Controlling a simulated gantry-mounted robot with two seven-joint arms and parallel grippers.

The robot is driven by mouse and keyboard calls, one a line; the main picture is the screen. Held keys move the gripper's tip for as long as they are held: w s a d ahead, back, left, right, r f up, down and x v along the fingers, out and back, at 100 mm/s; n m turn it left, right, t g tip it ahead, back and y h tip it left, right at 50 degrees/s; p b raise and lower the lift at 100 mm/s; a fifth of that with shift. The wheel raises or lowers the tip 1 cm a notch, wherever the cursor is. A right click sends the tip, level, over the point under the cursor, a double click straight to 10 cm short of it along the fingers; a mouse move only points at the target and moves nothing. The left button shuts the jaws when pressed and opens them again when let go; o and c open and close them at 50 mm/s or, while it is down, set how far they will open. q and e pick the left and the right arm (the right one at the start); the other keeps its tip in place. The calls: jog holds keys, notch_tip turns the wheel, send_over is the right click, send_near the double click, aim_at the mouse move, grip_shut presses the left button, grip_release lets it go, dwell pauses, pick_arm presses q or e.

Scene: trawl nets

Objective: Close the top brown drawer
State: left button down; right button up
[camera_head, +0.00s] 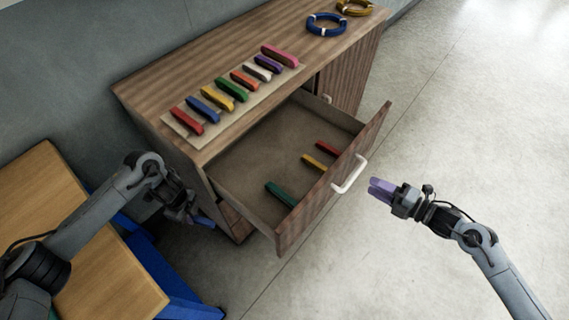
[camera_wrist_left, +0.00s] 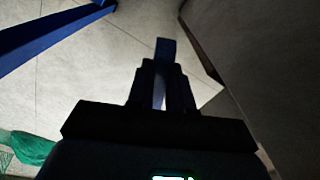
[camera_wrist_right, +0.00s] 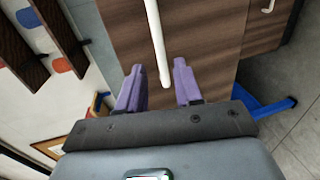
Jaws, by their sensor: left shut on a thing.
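The top brown drawer (camera_head: 320,205) of the wooden cabinet is pulled far out, with green, yellow and red pieces lying inside. Its white handle (camera_head: 350,176) is on the front; the handle also shows in the right wrist view (camera_wrist_right: 156,40), its near end between the finger lines. My right gripper (camera_head: 382,190) has purple fingers, open and empty, a little in front of the handle and apart from it in the head view. My left gripper (camera_head: 203,220) is low beside the cabinet's left side, shut on a small blue piece (camera_wrist_left: 165,49), mostly hidden by the fingers.
Several coloured pieces lie on a mat (camera_head: 182,119) on the cabinet top, with a blue ring (camera_head: 326,24) and a yellow ring (camera_head: 354,7) further back. A wooden table (camera_head: 110,270) with blue legs stands at left. The floor right of the drawer is clear.

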aim_at(355, 176)
jog(key=b+x, duration=0.1)
jog(key=x, duration=0.7)
grip_shut()
